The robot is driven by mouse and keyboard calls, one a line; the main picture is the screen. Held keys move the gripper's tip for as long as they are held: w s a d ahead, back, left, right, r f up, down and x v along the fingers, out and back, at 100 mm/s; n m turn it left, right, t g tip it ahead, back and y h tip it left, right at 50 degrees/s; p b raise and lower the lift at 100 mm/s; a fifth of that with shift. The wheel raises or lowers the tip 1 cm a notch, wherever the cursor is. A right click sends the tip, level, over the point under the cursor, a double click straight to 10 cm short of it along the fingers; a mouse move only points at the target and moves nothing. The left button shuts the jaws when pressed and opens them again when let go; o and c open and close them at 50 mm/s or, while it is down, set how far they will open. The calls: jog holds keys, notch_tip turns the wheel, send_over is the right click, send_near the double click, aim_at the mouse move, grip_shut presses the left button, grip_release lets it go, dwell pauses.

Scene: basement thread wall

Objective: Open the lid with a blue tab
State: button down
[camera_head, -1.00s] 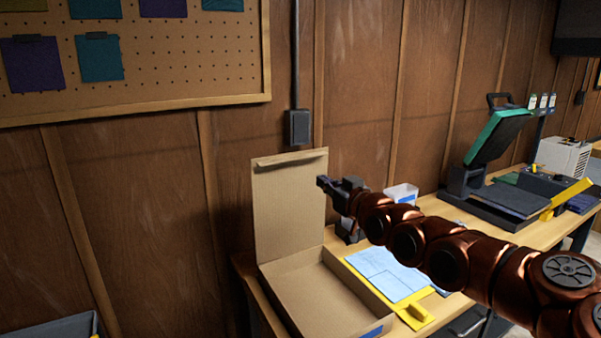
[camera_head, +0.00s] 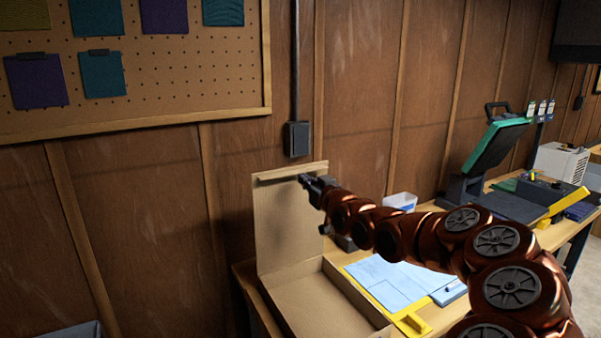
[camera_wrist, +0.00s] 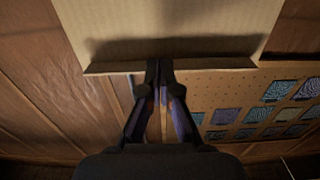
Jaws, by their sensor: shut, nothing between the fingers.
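The cardboard box (camera_head: 335,303) stands on the left end of the wooden table. Its lid (camera_head: 285,225) is raised and stands about upright against the wall side; in the wrist view the lid (camera_wrist: 180,22) fills the top middle. No blue tab shows clearly on the lid now. My gripper (camera_head: 304,181) is in front of the lid's upper part, near its folded top edge. In the wrist view the fingers of my gripper (camera_wrist: 160,68) are together, with tips at the lid's edge flap. I cannot tell whether they touch it.
Light blue sheets (camera_head: 390,282) and a yellow piece (camera_head: 411,324) lie right of the box. A white bin (camera_head: 401,201) and an open press with a green top (camera_head: 497,143) stand farther right. A pegboard (camera_head: 180,70) hangs on the wall at left.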

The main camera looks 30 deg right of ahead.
aim_at(298, 169)
jog(key=shift+w+d+r+p, duration=0.15)
jog(key=shift+w+p, duration=0.35)
jog(key=shift+w, duration=0.95)
jog(key=w+p, duration=0.1)
jog(key=w, duration=0.1)
jog(key=w+p, duration=0.1)
jog(key=w, duration=0.1)
jog(key=w+p, duration=0.1)
jog(key=w, duration=0.1)
jog(key=shift+w+d+p, duration=0.3)
jog(key=shift+w+d, duration=0.05)
jog(key=shift+w, duration=0.8)
jog(key=shift+s, duration=0.1)
jog(key=s+b, duration=0.1)
jog(key=s, duration=0.2)
jog(key=s+r+b, duration=0.1)
jog(key=s, duration=0.2)
jog(key=shift+r, duration=0.1)
jog(key=s+a+r+b, duration=0.1)
jog(key=s+r+b, duration=0.1)
jog(key=s, duration=0.5)
jog(key=shift+s+r+b, duration=0.15)
jog(key=shift+b, duration=0.25)
jog(key=shift+a, duration=0.15)
